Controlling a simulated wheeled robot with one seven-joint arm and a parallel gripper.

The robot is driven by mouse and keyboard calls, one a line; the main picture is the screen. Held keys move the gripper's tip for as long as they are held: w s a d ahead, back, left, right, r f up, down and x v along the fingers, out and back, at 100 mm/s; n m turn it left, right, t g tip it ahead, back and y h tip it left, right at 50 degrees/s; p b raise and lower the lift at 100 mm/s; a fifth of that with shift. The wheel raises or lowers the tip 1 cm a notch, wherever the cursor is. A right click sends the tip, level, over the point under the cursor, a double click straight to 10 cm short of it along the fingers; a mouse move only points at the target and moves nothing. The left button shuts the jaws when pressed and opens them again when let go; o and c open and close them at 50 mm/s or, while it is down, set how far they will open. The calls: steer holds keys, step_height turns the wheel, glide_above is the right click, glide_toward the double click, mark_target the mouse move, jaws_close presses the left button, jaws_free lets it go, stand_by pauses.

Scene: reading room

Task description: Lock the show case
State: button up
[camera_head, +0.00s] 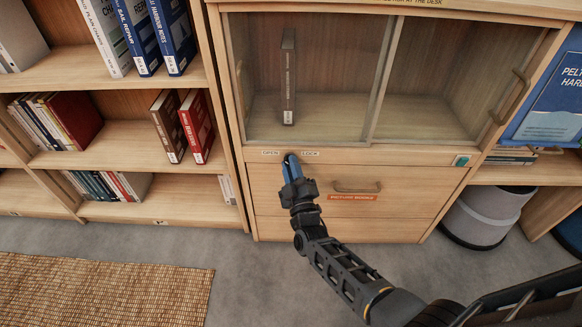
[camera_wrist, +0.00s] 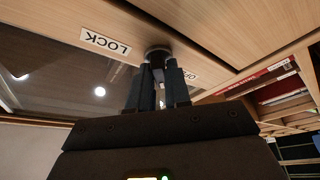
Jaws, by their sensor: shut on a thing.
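The show case (camera_head: 232,80) has glass sliding doors over a wooden front rail, with one dark book (camera_head: 289,80) standing behind the left pane. On the rail are an OPEN label (camera_head: 270,153) and a LOCK label (camera_head: 309,154). My gripper (camera_head: 290,161) reaches up to the rail between the labels. In the wrist view my gripper (camera_wrist: 160,74) is shut on a dark round knob (camera_wrist: 158,52) between the LOCK label (camera_wrist: 106,42) and the partly hidden OPEN label. The knob is hidden in the head view, and its turned position is unclear.
Below the rail is a drawer (camera_head: 400,207) with a handle (camera_head: 357,188). A bookshelf (camera_head: 120,147) stands left. A grey bin (camera_head: 478,217) stands right, and a woven mat (camera_head: 110,295) lies on the floor.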

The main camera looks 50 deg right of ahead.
jaws_close()
steer(key=shift+f+m, duration=0.1)
steer(key=shift+m, duration=0.2)
steer(key=m+g+h+b, duration=0.2)
steer(key=m+g, duration=0.1)
steer(key=m, duration=0.5)
steer(key=m+g+h+b, duration=0.2)
steer(key=m+g+b, duration=0.1)
steer(key=m, duration=0.5)
steer(key=m+g+h+b, duration=0.2)
steer(key=m+g+h, duration=0.1)
steer(key=m, duration=0.5)
steer(key=shift+w+a+r+m+b, duration=0.15)
steer(key=shift+w+r+m+b, duration=0.05)
steer(key=shift+w+m+b, duration=0.15)
steer(key=shift+m+g, duration=0.25)
steer(key=shift+g, duration=0.05)
steer(key=o, duration=0.6)
jaws_free()
steer(key=shift+s+f, duration=0.1)
steer(key=p+v, duration=0.1)
steer(key=v, duration=0.6)
steer(key=shift+a+f, duration=0.2)
steer(key=shift+a, duration=0.1)
